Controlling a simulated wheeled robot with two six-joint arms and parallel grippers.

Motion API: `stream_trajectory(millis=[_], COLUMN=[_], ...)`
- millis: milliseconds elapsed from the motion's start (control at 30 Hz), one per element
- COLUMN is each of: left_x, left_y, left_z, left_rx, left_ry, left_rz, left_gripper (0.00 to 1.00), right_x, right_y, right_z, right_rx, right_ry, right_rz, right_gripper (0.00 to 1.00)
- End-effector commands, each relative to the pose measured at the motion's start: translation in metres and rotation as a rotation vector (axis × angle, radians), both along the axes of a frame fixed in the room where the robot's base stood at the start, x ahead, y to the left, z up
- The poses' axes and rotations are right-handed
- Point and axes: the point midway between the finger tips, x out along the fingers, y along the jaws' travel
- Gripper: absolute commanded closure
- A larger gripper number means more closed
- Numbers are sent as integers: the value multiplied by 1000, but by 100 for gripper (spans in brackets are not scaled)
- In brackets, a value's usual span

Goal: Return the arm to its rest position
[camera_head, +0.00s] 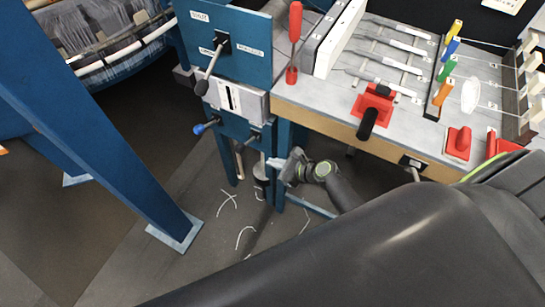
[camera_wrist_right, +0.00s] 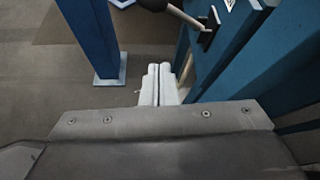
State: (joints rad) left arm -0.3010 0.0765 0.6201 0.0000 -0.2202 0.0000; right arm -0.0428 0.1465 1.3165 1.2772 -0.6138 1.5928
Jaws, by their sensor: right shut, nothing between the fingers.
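My right gripper (camera_head: 274,162) hangs low in front of the blue loom cabinet, beside its lower legs and below the work table. Its arm reaches in from the lower right. In the right wrist view its two pale fingers (camera_wrist_right: 158,84) lie side by side, shut with nothing between them. Part of the arm is hidden behind a large dark shape in the foreground. My left gripper is not in view.
The blue control cabinet (camera_head: 232,50) with levers stands just above the gripper. The grey work table (camera_head: 345,95) carries several tools. A blue post (camera_head: 100,120) stands left. White thread scraps (camera_head: 244,236) lie on the open floor.

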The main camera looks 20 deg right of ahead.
Motion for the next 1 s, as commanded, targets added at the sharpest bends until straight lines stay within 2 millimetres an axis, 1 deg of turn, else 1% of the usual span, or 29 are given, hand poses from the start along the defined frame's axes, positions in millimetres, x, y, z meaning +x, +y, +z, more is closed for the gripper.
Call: stream_trajectory(millis=[233,300,367,467,500,567,600,667,700,767,800,867,900,967,1000], left_x=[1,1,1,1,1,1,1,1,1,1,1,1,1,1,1], left_y=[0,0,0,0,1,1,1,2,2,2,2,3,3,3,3], left_z=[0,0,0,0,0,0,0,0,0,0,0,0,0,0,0], left_rx=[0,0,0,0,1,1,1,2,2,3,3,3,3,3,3], left_ry=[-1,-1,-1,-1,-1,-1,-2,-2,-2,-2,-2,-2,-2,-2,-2], left_rz=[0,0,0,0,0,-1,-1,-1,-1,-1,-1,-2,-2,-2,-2], left_gripper=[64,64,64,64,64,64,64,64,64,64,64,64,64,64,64], right_x=[0,-2,-8,-31,-45,-70,-90,-120,-142,-175,-198,-233,-256,-290,-312], right_y=[0,-1,-4,-15,-21,-31,-39,-49,-56,-65,-70,-77,-82,-87,-90], right_z=[0,-4,-15,-50,-69,-99,-120,-147,-164,-186,-199,-217,-227,-240,-247], right_rx=[-1,-17,-65,-233,-329,-491,-603,-762,-860,-997,-1080,-1193,-1258,-1339,-1380], right_ry=[0,1,7,19,27,40,50,61,68,73,74,68,58,35,12], right_rz=[0,4,18,75,118,205,278,403,495,648,760,940,1064,1256,1383], right_gripper=[100,100,100,100,100,100,100,100,100,100,100,100,100,100,100])
